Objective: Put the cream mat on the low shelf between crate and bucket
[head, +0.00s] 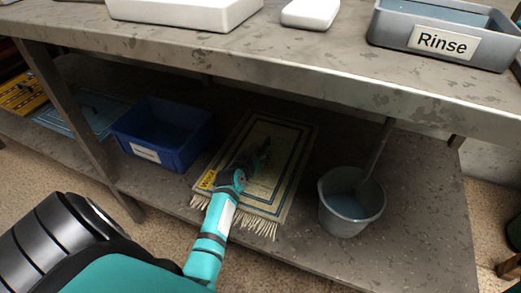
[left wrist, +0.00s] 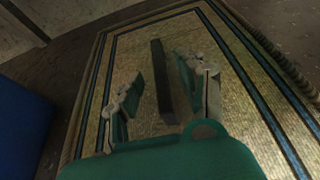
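The cream mat (head: 286,142), with dark border lines and a fringed front edge, lies flat on the low shelf (head: 415,215) between the blue crate (head: 180,150) and the grey bucket (head: 350,211). My left gripper (head: 261,152) is over the middle of the mat. In the left wrist view, my left gripper (left wrist: 160,72) is open, with one finger on each side of a dark upright bar (left wrist: 161,85) on the mat. Gaps show between the fingers and the bar. The mat fills much of that view (left wrist: 235,90). My right gripper is not in view.
The tabletop (head: 300,50) overhangs the shelf, carrying a grey tub labelled Rinse (head: 445,38) and white items. A slanted leg (head: 75,120) stands left of the crate. Yellow (head: 20,97) and blue (head: 75,123) mats lie further left. A pole rises from the bucket.

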